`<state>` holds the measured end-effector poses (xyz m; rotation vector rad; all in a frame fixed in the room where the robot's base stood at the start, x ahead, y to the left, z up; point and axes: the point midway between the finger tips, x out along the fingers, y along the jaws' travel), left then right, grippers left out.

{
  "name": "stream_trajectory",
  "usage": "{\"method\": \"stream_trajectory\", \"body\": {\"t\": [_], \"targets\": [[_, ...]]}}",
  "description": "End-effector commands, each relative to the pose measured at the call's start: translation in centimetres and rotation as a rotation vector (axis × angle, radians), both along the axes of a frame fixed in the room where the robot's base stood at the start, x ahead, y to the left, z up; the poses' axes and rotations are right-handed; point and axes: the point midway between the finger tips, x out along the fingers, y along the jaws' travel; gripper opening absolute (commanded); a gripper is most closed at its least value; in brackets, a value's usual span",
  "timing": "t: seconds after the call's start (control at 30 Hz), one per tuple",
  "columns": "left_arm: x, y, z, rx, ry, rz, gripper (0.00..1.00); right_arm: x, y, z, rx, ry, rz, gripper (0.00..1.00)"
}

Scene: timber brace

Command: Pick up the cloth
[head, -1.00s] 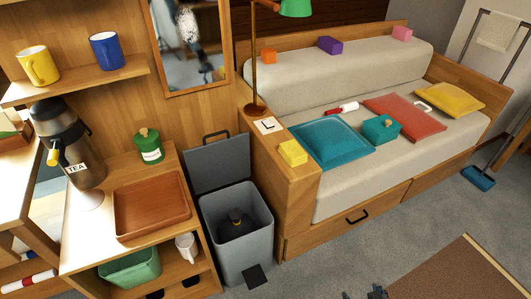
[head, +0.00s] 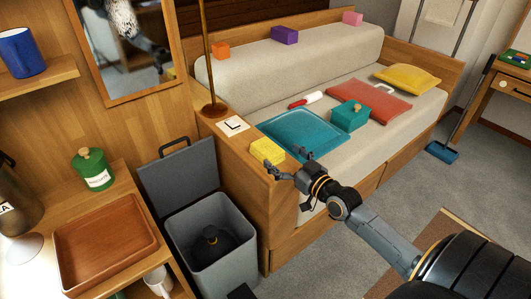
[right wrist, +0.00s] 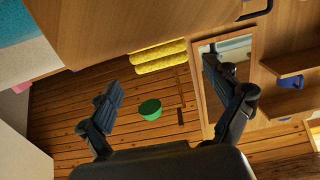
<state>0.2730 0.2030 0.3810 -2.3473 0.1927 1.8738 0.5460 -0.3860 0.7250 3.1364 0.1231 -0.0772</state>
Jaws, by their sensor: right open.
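The cloth (head: 267,151) is a small folded yellow block on the wooden ledge at the near end of the sofa. It also shows in the right wrist view (right wrist: 158,57) as yellow folds, ahead of and between the fingers. My right gripper (head: 285,165) is open and empty, just to the near right of the cloth. Its spread fingers (right wrist: 162,72) frame the cloth in the right wrist view. I cannot tell whether a finger touches it. My left gripper is not in view.
A white card marked L (head: 232,126) and a lamp stand (head: 213,109) share the ledge. A teal cushion (head: 302,133) lies beside it on the sofa. An open grey bin (head: 225,260) stands below, left of the ledge. A wooden tray (head: 105,232) is further left.

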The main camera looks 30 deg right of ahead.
Motion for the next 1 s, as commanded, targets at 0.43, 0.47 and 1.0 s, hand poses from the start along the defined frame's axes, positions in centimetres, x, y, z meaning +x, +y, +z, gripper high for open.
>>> {"method": "stream_trajectory", "body": {"t": [0.43,0.47,1.0], "targets": [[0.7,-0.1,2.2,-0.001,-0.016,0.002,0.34,4.6,0.8,-0.6,0.002,-0.002,-0.001,0.91],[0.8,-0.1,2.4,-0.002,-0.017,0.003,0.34,5.1,0.9,-0.6,0.003,-0.002,0.000,0.91],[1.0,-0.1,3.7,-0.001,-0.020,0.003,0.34,6.9,1.0,-0.8,0.000,0.002,0.000,0.68]]}}
